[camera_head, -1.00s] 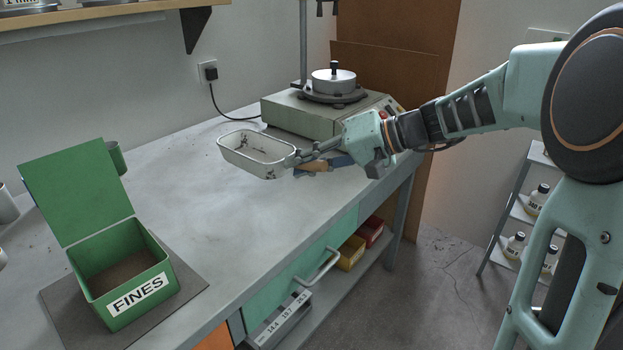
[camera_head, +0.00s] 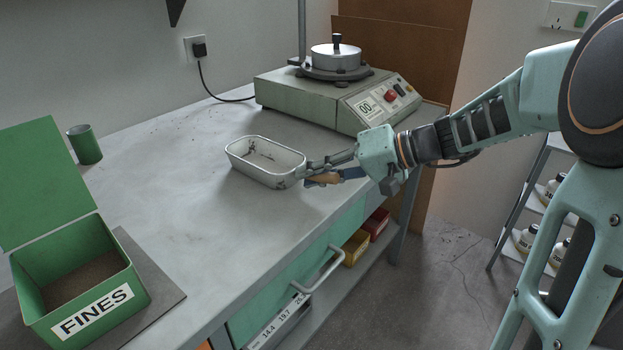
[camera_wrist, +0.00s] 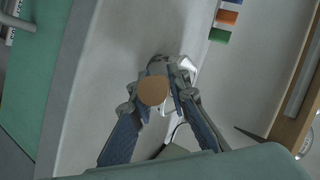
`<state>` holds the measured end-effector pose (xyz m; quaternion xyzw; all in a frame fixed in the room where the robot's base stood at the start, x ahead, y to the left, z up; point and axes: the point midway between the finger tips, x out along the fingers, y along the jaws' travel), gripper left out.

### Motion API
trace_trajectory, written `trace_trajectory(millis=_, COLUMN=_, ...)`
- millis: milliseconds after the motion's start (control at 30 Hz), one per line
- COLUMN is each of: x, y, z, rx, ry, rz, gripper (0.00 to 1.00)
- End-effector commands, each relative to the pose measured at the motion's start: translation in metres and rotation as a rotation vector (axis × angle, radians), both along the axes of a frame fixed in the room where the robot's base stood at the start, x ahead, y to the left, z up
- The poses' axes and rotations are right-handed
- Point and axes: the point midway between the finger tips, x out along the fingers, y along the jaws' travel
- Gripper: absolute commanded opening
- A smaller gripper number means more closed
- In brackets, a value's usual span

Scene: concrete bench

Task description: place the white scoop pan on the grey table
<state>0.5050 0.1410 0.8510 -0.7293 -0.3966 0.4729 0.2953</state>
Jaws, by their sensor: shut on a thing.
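The white scoop pan (camera_head: 262,158), an open rectangular pan with a dark-chipped rim, is roughly level over the middle of the grey table (camera_head: 190,215). I cannot tell whether its underside touches the tabletop. My gripper (camera_head: 312,174) is at the pan's right end, shut on its brown handle (camera_head: 324,180). In the wrist view, the round brown handle end (camera_wrist: 152,91) sits between the fingers of my gripper (camera_wrist: 160,84). Part of the white pan (camera_wrist: 186,66) shows beyond them; most of it is hidden there.
A pale green machine (camera_head: 305,98) with a round metal top stands behind the pan. A green box labelled FINES (camera_head: 95,310) stands at the front left on a dark mat (camera_head: 160,300). A green cup (camera_head: 86,146) stands at the back left. The tabletop around the pan is mostly clear.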

Motion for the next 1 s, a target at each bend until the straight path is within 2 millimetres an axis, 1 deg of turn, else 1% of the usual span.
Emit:
trace_trajectory(millis=200, x=0.000, y=0.000, z=0.001, rx=0.001, ry=-0.003, rz=0.000, gripper=0.00)
trace_trajectory(millis=333, x=0.000, y=0.000, z=-0.003, rx=0.001, ry=-0.002, rz=-0.001, gripper=0.00)
trace_trajectory(millis=367, x=0.000, y=0.000, z=-0.003, rx=0.000, ry=-0.001, rz=0.000, gripper=0.18)
trace_trajectory(millis=500, x=0.000, y=0.000, z=-0.002, rx=0.000, ry=-0.001, rz=0.000, gripper=0.33)
trace_trajectory(millis=767, x=0.000, y=0.000, z=-0.002, rx=-0.001, ry=-0.001, rz=-0.001, gripper=0.33)
trace_trajectory(millis=867, x=0.000, y=0.000, z=0.002, rx=0.000, ry=-0.001, rz=0.000, gripper=0.33)
trace_trajectory(millis=1000, x=-0.003, y=-0.017, z=0.012, rx=-0.002, ry=-0.002, rz=-0.003, gripper=0.33)
